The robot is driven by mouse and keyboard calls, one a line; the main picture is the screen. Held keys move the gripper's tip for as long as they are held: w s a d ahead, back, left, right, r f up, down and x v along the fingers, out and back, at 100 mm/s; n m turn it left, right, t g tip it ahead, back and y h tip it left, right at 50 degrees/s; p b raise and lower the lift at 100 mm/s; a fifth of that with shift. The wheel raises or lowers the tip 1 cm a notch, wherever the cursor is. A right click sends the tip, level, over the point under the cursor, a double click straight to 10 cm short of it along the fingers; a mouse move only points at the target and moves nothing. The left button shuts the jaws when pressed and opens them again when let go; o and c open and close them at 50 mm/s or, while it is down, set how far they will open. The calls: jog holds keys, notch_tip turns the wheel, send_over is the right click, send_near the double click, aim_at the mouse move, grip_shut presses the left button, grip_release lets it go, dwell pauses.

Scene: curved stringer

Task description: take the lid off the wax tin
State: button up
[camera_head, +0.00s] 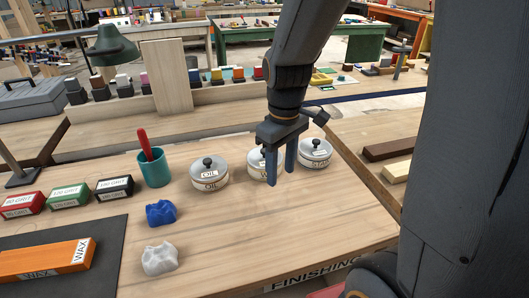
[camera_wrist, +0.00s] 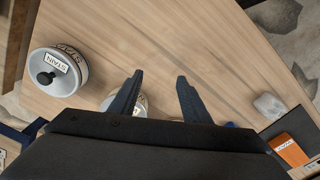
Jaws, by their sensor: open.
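The wax tin (camera_head: 254,168) is a round pale tin in the middle of a row of three on the wooden bench, partly hidden behind my gripper (camera_head: 281,178). Its label is mostly covered; only a "W" shows. Its lid looks in place, but the knob is hidden. My gripper points down with its two blue-grey fingers apart and empty, in front of the tin in the head view. In the wrist view the fingers (camera_wrist: 159,76) stand over bare wood, and a sliver of a tin (camera_wrist: 142,106) shows beside the left finger.
The oil tin (camera_head: 209,175) stands left of the wax tin and the stain tin (camera_head: 316,153) right, both lidded with dark knobs. A teal cup (camera_head: 154,172), blue (camera_head: 160,213) and white (camera_head: 160,258) lumps and an orange wax block (camera_head: 45,260) lie left. The front bench is clear.

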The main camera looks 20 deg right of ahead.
jog(key=w+r+n+p, duration=0.1)
jog(key=w+n, duration=0.3)
jog(key=w+r+n+p, duration=0.2)
jog(key=w+n, duration=0.2)
jog(key=w, duration=0.1)
jog(key=w+r+n+p, duration=0.1)
jog(key=w+n, duration=0.3)
jog(key=w, duration=0.1)
jog(key=shift+r, duration=0.35)
jog(key=shift+w+f+p, duration=0.1)
jog(key=shift+f+p, duration=0.1)
jog(key=shift+p, duration=0.1)
jog(key=shift+w+f+p, duration=0.15)
jog(key=shift+f+p, duration=1.15)
jog(key=shift+f, duration=2.4)
grip_shut()
